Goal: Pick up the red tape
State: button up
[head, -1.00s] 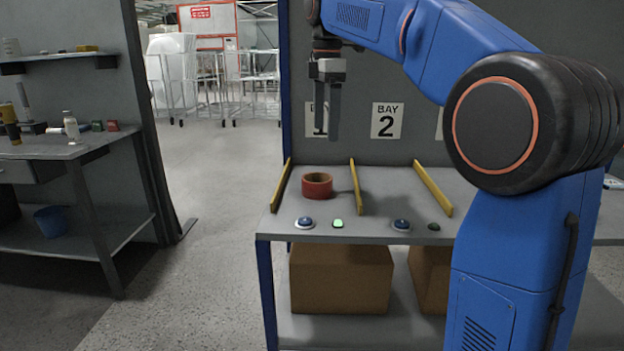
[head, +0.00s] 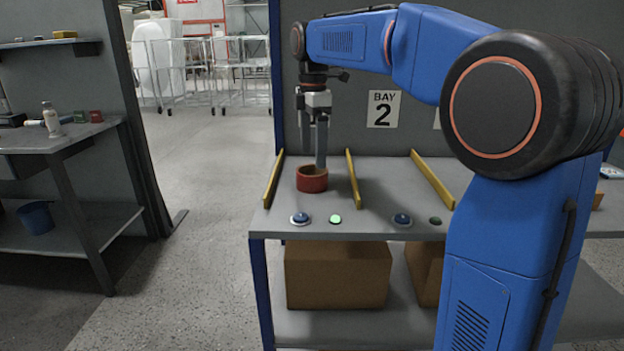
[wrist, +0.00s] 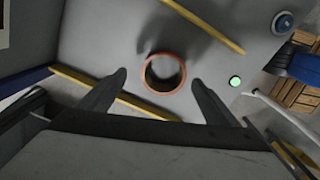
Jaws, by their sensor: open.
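The red tape (head: 312,180) is a ring lying flat in the left bay of the grey table, between two yellow dividers. My gripper (head: 317,160) points down just above it, fingers apart and empty. In the head view one finger overlaps the tape's far part, so the exact gap is hard to tell. In the wrist view the tape (wrist: 165,73) shows as a ring with a hole, centred between and a little beyond the two fingertips (wrist: 159,77). Neither finger visibly touches it there.
Yellow dividers (head: 273,180) and (head: 353,180) flank the bay. A blue button (head: 300,218) and a lit green button (head: 335,219) sit at the table's front edge. A grey panel marked Bay 2 (head: 383,108) stands behind. Cardboard boxes (head: 338,275) sit on the lower shelf.

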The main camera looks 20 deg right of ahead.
aim_at(312, 172)
jog(key=shift+s+a+f, duration=0.1)
jog(key=shift+s+f, duration=0.1)
jog(key=shift+f, duration=1.45)
jog(key=shift+s+a+f, duration=0.1)
jog(key=shift+s+f, duration=0.1)
jog(key=shift+f, duration=1.45)
jog(key=c, duration=1.2)
